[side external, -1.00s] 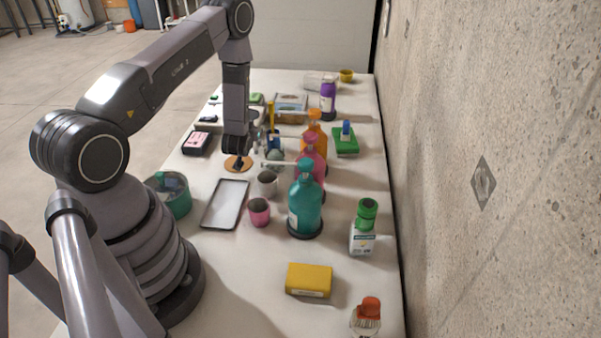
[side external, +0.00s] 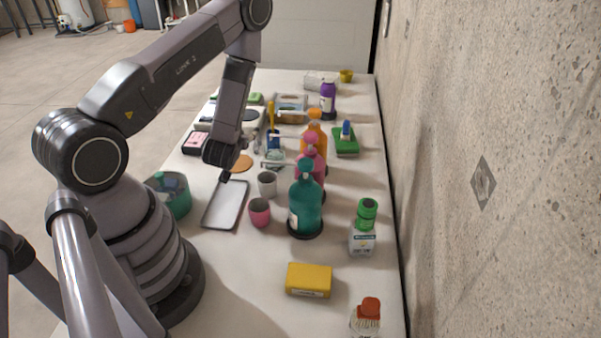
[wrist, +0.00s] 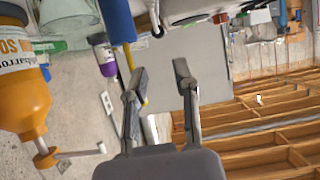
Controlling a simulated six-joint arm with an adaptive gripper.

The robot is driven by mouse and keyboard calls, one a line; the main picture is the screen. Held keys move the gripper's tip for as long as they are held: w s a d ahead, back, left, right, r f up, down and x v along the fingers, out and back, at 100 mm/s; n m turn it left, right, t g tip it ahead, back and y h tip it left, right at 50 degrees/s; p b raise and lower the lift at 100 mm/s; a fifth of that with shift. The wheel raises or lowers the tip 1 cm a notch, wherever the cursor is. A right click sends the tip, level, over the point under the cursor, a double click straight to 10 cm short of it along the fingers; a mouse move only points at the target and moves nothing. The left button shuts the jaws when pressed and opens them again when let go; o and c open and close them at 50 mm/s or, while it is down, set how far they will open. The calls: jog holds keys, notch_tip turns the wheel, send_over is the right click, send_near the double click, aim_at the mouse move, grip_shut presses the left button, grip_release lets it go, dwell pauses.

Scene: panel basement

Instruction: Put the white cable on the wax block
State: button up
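My gripper (side external: 224,177) hangs over the far end of the grey tray in the side view, tilted. In the wrist view its two fingers (wrist: 160,80) are spread apart with nothing held between them. A yellow block (side external: 309,280) with a pale label strip lies flat on the near part of the table, far from my gripper; I cannot tell for sure that it is the wax block. I cannot make out a white cable in either view.
The teal bottle (side external: 305,208), pink bottle (side external: 318,168) and orange bottle (side external: 321,134) form a row to the right. Table around the yellow block is mostly clear.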

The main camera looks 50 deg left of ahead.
jog(key=shift+o, duration=1.4)
jog(key=shift+s+d+r, duration=0.3)
jog(key=shift+s+d, duration=0.15)
jog(key=o, duration=0.6)
